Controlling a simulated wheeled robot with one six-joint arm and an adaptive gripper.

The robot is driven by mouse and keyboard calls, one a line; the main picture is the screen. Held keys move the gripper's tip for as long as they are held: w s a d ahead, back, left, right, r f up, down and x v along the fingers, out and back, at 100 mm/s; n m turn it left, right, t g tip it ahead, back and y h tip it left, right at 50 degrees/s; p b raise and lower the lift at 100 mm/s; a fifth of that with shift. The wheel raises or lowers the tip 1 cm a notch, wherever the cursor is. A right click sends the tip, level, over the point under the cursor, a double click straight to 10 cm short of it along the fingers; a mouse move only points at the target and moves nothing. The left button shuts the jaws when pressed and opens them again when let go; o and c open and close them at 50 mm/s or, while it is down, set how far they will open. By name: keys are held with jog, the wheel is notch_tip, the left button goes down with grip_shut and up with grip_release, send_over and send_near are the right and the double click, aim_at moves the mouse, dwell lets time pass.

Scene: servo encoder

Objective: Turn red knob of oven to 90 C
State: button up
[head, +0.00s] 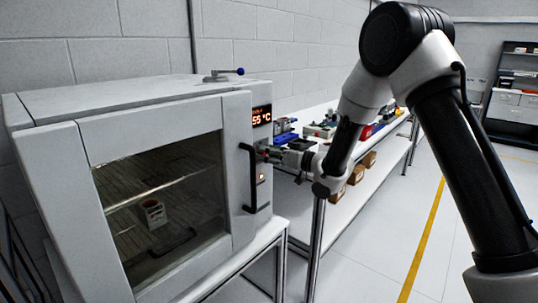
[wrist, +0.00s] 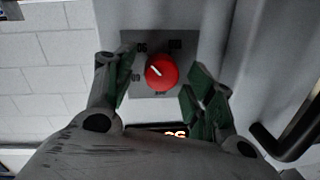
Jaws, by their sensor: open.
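The oven (head: 236,150) stands at the left in the head view, its display (head: 262,115) reading about 55 °C. The red knob (wrist: 162,73) is on a grey plate with dark number marks in the wrist view. Its white pointer line slants to the upper left there. The marks appear upside down; one looks like 60 or 90, and I cannot tell which. My gripper (wrist: 160,78) is open, with one green-padded finger on each side of the knob and gaps visible. In the head view my gripper (head: 280,157) is at the oven's front panel and largely hides the knob.
The black door handle (head: 247,178) stands out just left of my gripper; it also shows at lower right in the wrist view (wrist: 290,135). A small box (head: 152,213) sits inside the oven. A bench (head: 350,135) with tools and boxes stands behind my arm.

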jog(key=f+v, duration=0.1)
jog(key=v, duration=1.1)
jog(key=shift+r, duration=0.45)
